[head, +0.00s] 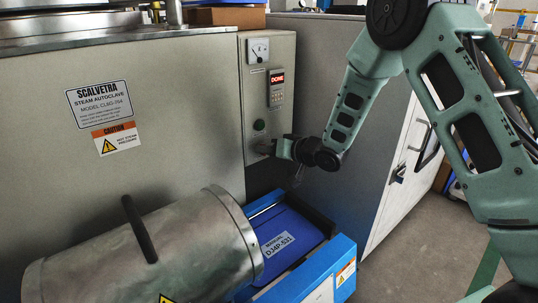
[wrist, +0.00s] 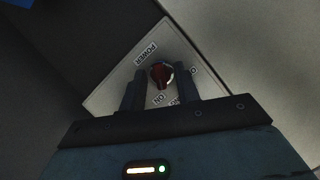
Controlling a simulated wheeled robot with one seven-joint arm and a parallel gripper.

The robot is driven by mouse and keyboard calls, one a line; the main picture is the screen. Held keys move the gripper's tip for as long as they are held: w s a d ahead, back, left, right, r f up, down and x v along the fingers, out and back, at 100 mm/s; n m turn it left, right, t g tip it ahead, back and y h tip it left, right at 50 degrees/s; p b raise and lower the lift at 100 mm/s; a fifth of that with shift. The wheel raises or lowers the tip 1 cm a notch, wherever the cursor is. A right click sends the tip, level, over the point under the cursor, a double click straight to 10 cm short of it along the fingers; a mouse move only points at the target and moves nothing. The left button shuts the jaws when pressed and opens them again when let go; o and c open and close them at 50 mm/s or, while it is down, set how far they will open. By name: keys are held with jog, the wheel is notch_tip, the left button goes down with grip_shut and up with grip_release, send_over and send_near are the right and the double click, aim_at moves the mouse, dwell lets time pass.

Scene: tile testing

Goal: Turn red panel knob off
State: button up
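The red panel knob (wrist: 161,73) sits on a light label plate (wrist: 115,92) marked POWER and ON, seen in the wrist view. Another marking near the right finger is partly hidden. My gripper (wrist: 159,85) has its two dark fingers apart, one on each side of the knob, with visible gaps to it. In the head view my gripper (head: 272,147) is at the lower part of the grey control panel (head: 255,110), and the knob is hidden behind it.
A steel cylinder (head: 190,255) and a blue cart (head: 345,250) stand below. A grey cabinet (head: 375,150) is close on the right.

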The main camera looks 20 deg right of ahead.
grip_shut()
jog(key=c, duration=0.7)
grip_release()
jog(key=c, duration=0.7)
grip_release()
jog(key=c, duration=0.7)
grip_release()
jog(key=n+h+p, duration=0.1)
jog(key=n, duration=0.1)
jog(key=n+t+h, duration=0.1)
jog(key=n+h, duration=0.1)
jog(key=n, duration=0.1)
jog(key=n+t+h+p, duration=0.1)
jog(key=n+h, duration=0.1)
jog(key=n, duration=0.1)
jog(key=shift+s+a+p, duration=0.15)
jog(key=shift+a+p, duration=0.15)
jog(key=shift+p, duration=0.05)
jog(key=c, duration=0.7)
grip_release()
jog(key=shift+h, duration=0.3)
jog(key=c, duration=0.7)
grip_release()
